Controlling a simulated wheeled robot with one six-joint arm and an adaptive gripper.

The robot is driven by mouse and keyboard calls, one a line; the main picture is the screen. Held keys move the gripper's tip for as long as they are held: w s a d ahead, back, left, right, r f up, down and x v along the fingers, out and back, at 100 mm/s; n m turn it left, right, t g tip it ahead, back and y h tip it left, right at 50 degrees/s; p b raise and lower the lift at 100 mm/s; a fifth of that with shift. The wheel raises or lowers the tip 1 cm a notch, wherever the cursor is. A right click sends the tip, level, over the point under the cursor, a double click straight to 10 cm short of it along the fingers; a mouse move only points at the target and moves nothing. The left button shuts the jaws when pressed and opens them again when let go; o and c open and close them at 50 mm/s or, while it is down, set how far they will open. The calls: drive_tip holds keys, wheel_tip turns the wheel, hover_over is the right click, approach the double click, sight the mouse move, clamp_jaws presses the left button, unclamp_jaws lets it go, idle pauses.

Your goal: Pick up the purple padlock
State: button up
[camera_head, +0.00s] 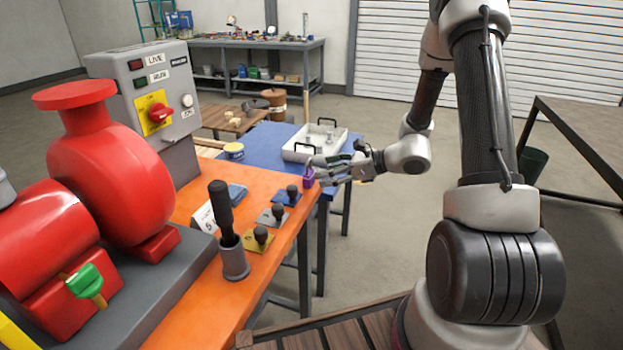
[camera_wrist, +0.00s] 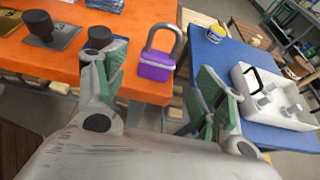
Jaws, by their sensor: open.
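The purple padlock (camera_wrist: 156,66) stands on the orange table near its edge, with its grey shackle upward, in the wrist view. In the head view the padlock (camera_head: 309,176) shows at the far right corner of the orange table, beside my fingertips. My gripper (camera_wrist: 152,84) is open, with one green-padded finger to the left of the padlock and the other to the right. In the head view my gripper (camera_head: 325,172) reaches in from the right. The padlock lies ahead between the fingers, and I cannot tell whether either finger touches it.
The orange table (camera_head: 188,267) carries several knobbed plates, including a yellow one (camera_head: 258,241), and a dark-handled tool in a grey cup (camera_head: 234,260). A blue table (camera_head: 262,146) with a white tray (camera_head: 300,155) stands behind. A red pump (camera_head: 115,175) is at left.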

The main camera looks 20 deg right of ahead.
sight(313, 174)
drive_tip(key=x, duration=0.7)
drive_tip(key=shift+s+a+f, duration=0.1)
drive_tip(key=shift+a+f, duration=0.05)
drive_tip(key=c, duration=1.2)
wheel_tip(313, 174, up, 10)
drive_tip(key=shift+r, duration=0.1)
